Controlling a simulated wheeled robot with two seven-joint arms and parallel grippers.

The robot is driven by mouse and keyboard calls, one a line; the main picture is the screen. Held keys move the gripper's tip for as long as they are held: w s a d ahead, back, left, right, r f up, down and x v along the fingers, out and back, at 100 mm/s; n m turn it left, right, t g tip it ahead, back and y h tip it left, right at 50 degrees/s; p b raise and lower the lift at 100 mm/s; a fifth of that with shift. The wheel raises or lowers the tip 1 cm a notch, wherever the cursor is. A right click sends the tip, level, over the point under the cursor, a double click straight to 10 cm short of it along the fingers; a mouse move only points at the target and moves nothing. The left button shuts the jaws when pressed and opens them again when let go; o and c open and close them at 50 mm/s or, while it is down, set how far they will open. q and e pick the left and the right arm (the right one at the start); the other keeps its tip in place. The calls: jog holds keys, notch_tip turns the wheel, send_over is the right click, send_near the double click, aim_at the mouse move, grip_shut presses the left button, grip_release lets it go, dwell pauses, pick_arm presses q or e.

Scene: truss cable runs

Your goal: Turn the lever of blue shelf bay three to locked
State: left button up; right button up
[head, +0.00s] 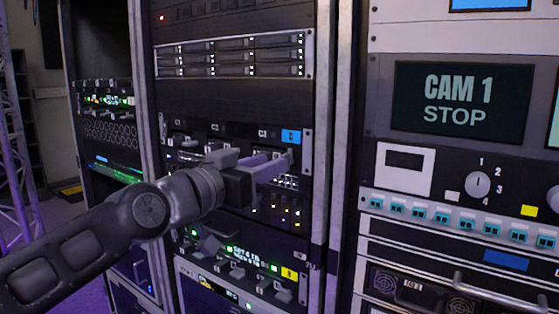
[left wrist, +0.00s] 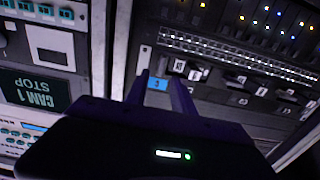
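The blue shelf, with a blue tag (head: 291,136) at its right end, is in the middle rack in the head view. Small white bay labels run along its top edge, and a lever (head: 188,143) shows under the leftmost label. My left gripper (head: 285,160) is in front of the shelf's right part and hides what is behind it, including most of the third bay. In the left wrist view, the two fingers (left wrist: 161,80) stand apart with the blue tag (left wrist: 158,86) seen between them. I see nothing held. I cannot tell whether they touch a lever. My right gripper is not in view.
A lower shelf with a yellow tag (head: 289,273) has similar levers. To the right, a rack holds a "CAM 1 STOP" screen (head: 459,103) and a rotary knob (head: 478,185). A rack post (head: 337,120) stands between the two racks. Drive units (head: 232,56) are above.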

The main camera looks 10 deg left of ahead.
pick_arm(q)
jog(key=x, duration=0.4)
jog(key=shift+w, duration=0.15)
jog(key=shift+c, duration=0.4)
grip_shut()
